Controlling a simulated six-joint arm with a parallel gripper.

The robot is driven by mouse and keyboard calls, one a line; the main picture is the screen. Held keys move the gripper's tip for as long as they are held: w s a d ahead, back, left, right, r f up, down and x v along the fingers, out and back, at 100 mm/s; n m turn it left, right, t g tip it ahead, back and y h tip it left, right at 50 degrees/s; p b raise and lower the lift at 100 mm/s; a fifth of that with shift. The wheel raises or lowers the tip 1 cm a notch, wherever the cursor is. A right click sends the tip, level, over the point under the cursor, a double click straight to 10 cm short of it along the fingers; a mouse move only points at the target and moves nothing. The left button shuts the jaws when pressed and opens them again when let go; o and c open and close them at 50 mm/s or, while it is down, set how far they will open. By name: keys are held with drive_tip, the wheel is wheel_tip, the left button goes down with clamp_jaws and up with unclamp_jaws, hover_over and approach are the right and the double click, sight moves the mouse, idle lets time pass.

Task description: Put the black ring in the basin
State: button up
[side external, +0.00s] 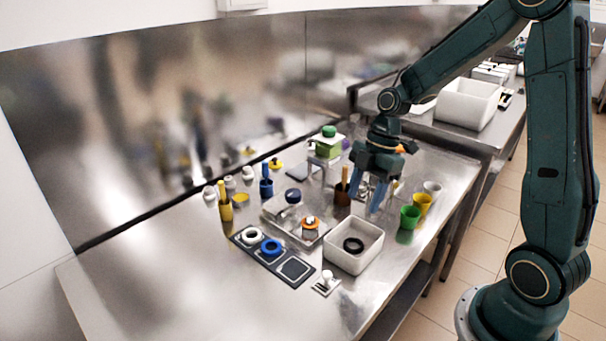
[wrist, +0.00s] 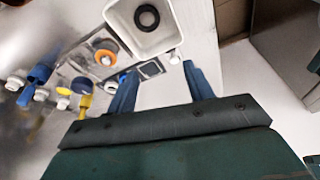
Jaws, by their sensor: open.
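The black ring (side external: 353,245) lies flat on the floor of the white square basin (side external: 343,262). In the wrist view the ring (wrist: 147,16) shows inside the basin (wrist: 152,47), near the top edge of the picture. My gripper (side external: 366,208) is open, with its blue fingers pointing down above the table, behind the basin. In the wrist view the fingers of my gripper (wrist: 160,68) are spread with nothing between them. The fingers are apart from the ring.
A dark panel (side external: 295,268) left of the basin carries a white ring (side external: 252,236) and a blue ring (side external: 271,247). Green (side external: 409,217) and yellow (side external: 422,204) cups stand right of my gripper. The table's front left is clear.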

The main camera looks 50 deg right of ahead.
drive_tip(key=s+a+r+m+t+h, duration=0.1)
drive_tip(key=s+a+r+m+t, duration=0.1)
drive_tip(key=s+r+m, duration=0.5)
drive_tip(key=s+a+r+m+t+h, duration=0.2)
drive_tip(key=s+a+r+m+t, duration=0.1)
drive_tip(key=s+r+m, duration=0.4)
drive_tip(key=shift+s+a+r+m, duration=0.4)
drive_tip(key=shift+s+a+m, duration=0.25)
drive_tip(key=shift+s, duration=0.55)
